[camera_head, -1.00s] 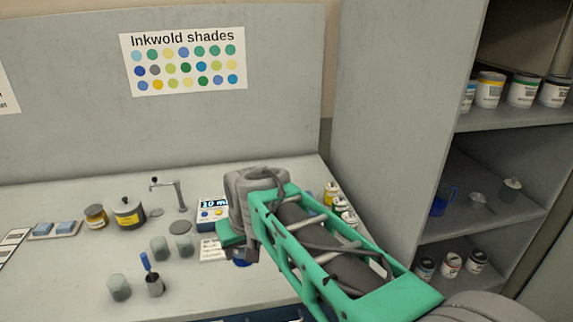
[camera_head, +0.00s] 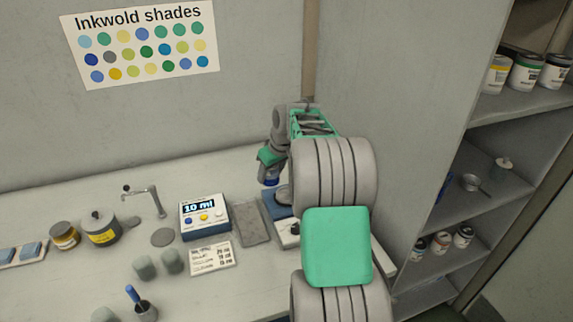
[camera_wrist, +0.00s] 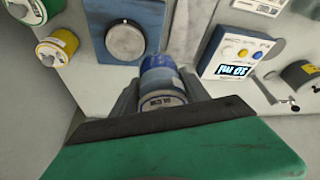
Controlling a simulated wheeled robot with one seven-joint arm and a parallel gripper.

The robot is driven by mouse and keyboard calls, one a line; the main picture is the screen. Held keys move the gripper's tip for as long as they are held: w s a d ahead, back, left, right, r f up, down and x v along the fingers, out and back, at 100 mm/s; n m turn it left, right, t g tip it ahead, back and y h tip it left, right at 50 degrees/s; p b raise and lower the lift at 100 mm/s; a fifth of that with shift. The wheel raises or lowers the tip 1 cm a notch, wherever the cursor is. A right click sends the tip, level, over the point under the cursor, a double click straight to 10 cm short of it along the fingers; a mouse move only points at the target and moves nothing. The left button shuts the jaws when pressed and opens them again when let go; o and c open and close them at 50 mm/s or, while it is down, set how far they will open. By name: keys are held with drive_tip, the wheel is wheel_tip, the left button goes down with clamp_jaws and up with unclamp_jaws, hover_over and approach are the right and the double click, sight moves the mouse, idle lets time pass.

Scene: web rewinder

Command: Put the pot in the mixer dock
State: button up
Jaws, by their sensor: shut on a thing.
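The pot is a small cylinder with a blue band and a white label. It shows in the wrist view (camera_wrist: 162,85) between my gripper's (camera_wrist: 160,98) two grey fingers, which are shut on it. In the head view the pot (camera_head: 270,182) is partly hidden under my gripper (camera_head: 270,170). What looks like the mixer dock is a blue unit with a round grey disc, beside the pot in the head view (camera_head: 274,207) and beyond it to the left in the wrist view (camera_wrist: 149,25). The pot appears held above the bench, apart from the disc. My arm hides the dock's right part.
A dispenser reading 10 ml (camera_head: 204,216) and a grey pad (camera_head: 250,223) stand left of the dock. A shelf unit (camera_head: 490,215) is at the right.

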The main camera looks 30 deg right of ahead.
drive_tip(key=shift+d+f+b, duration=0.6)
drive_tip(key=shift+d+f, duration=0.45)
drive_tip(key=shift+f, duration=0.35)
drive_tip(key=shift+d+f+b, duration=0.65)
drive_tip(key=shift+d+f, duration=0.35)
drive_tip(key=shift+f, duration=0.35)
drive_tip(key=shift+d+f+b, duration=0.6)
drive_tip(key=shift+d+f, duration=0.45)
drive_tip(key=shift+f, duration=0.35)
drive_tip(key=shift+f, duration=0.25)
drive_tip(key=o, duration=2.1)
wheel_tip(320, 180, up, 11)
drive_tip(key=p, duration=0.6)
drive_tip(key=shift+p, duration=0.4)
